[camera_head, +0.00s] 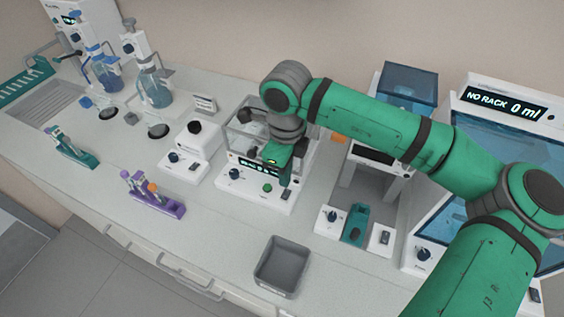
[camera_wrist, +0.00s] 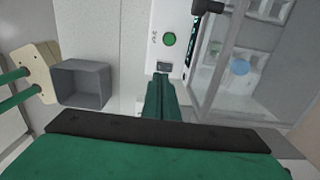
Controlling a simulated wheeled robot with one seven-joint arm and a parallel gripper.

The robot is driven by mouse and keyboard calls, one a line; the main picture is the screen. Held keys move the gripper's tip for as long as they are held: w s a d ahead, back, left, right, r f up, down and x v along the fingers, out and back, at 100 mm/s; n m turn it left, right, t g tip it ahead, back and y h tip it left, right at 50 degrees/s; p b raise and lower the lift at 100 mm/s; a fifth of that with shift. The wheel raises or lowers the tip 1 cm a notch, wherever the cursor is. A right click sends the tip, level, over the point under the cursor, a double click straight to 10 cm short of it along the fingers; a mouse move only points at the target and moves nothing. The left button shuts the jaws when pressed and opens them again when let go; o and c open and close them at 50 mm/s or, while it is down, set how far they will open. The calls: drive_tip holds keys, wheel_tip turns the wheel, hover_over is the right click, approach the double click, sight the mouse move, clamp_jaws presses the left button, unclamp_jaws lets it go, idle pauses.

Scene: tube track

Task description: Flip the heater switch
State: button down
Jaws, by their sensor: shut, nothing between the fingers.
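A white instrument (camera_head: 258,196) with a clear chamber, a lit display, a dark knob and a green button (camera_head: 267,188) stands near the middle of the bench. A small dark switch (camera_head: 286,196) sits on its front panel, right of the green button. In the wrist view the switch (camera_wrist: 163,67) shows just below the green button (camera_wrist: 169,39). I cannot read a label naming it the heater. My gripper (camera_head: 285,183) is shut and empty, pointing down at this panel. In the wrist view its fingertips (camera_wrist: 162,79) are close to the switch; whether they touch it is unclear.
A grey open tray (camera_head: 282,266) lies in front, with clear bench around it. A purple rack (camera_head: 155,195) and a smaller white device (camera_head: 187,158) are to the left. A white device with a green holder (camera_head: 354,226) is to the right. My arm covers part of the back right.

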hover_over(284, 196)
wheel_tip(284, 196, down, 4)
drive_tip(key=shift+s+f, duration=0.15)
drive_tip(key=shift+f, duration=0.95)
